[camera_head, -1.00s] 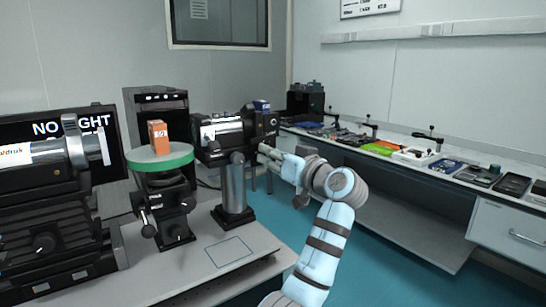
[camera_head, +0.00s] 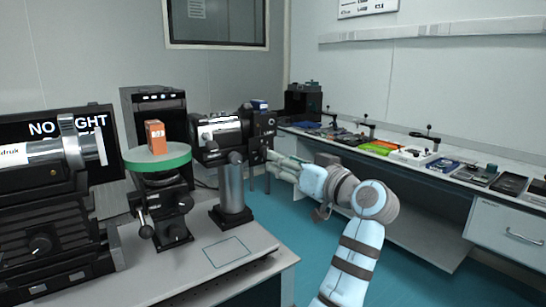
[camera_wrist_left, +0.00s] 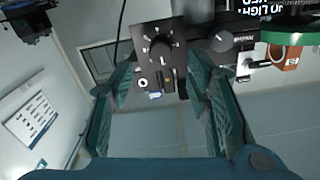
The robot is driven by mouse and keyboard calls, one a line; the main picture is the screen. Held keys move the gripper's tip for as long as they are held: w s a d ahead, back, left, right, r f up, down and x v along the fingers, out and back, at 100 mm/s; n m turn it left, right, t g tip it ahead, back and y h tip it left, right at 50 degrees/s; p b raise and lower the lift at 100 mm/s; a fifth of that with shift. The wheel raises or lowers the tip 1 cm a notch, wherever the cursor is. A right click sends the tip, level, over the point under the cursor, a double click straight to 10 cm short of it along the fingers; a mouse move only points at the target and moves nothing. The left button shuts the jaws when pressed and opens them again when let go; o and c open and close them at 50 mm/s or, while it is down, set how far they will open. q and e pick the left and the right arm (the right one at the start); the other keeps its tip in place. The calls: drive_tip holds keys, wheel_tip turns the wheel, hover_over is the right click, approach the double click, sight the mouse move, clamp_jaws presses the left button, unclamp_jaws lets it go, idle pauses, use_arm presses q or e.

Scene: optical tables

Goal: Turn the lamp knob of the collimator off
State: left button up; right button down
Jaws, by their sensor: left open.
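The black collimator (camera_head: 222,131) with a silver barrel stands on a grey post at the table's right end. Its dark end panel (camera_head: 264,130) faces right. In the left wrist view that panel (camera_wrist_left: 149,74) carries a round black knob (camera_wrist_left: 162,50) ringed by pale marks. My left gripper (camera_head: 271,158) is by the lower part of the panel in the head view. In the left wrist view my left gripper (camera_wrist_left: 159,82) is open and empty, its fingers on either side of the panel's lower part. The knob lies between and beyond the fingertips. Contact is not visible.
A second knob (camera_wrist_left: 221,40) is right of the panel. A green-rimmed round stage (camera_head: 158,160) holding an orange block (camera_head: 155,135) stands left of the collimator. A long bench (camera_head: 415,158) with small parts runs along the right wall. Blue floor is clear between.

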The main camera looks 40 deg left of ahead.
use_arm(q)
drive_tip(key=v, duration=0.5)
drive_tip(key=shift+s+d, duration=0.15)
drive_tip(key=shift+d, duration=0.15)
